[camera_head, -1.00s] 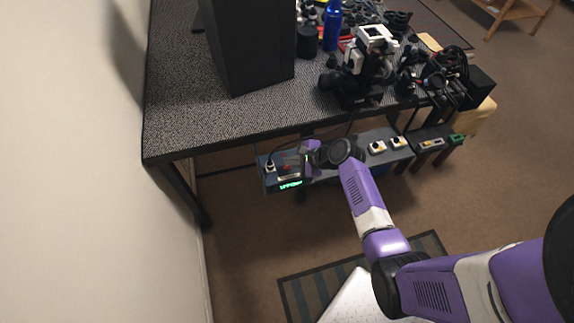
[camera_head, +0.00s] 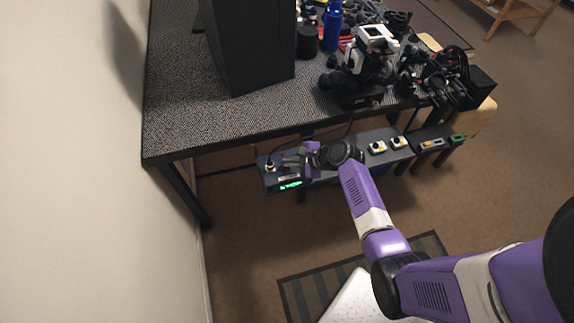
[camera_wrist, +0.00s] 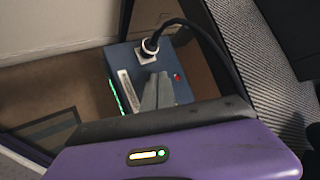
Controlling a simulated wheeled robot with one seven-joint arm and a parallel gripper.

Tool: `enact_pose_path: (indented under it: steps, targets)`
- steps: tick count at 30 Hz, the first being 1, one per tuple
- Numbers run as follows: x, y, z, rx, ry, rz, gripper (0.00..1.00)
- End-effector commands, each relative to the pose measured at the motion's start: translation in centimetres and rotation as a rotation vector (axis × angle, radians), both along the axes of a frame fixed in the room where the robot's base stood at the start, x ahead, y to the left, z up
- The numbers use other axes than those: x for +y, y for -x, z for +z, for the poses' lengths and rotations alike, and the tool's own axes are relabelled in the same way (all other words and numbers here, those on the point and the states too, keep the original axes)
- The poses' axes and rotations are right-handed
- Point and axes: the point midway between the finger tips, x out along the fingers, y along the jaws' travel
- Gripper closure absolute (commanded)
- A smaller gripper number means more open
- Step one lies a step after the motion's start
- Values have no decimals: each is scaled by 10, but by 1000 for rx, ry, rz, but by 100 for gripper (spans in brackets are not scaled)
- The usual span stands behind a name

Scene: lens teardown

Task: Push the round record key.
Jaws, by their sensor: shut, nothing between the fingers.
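A blue-grey box (camera_head: 270,182) with a lit green display (camera_head: 290,185) sits on the low shelf in front of the table. In the wrist view the box (camera_wrist: 126,58) carries a small red key (camera_wrist: 177,77) on its top face, which I take as the record key. My gripper (camera_head: 286,160) is over the box in the head view and hides the key there. In the wrist view my grey fingers (camera_wrist: 157,75) are shut and empty, their tips just left of the red key. I cannot tell whether they touch the box.
A white plug (camera_wrist: 147,52) with a thick black cable stands on the box beside my fingertips. More small units (camera_head: 377,147) sit along the shelf to the right. The table edge (camera_head: 230,146) is close behind the box.

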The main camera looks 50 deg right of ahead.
Motion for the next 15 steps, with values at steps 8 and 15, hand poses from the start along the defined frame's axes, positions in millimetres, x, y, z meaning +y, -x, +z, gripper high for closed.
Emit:
enact_pose_path:
  steps: [8,15]
  targets:
    - [0,0,-3,0,0,0,100]
    - [0,0,3,0,0,0,100]
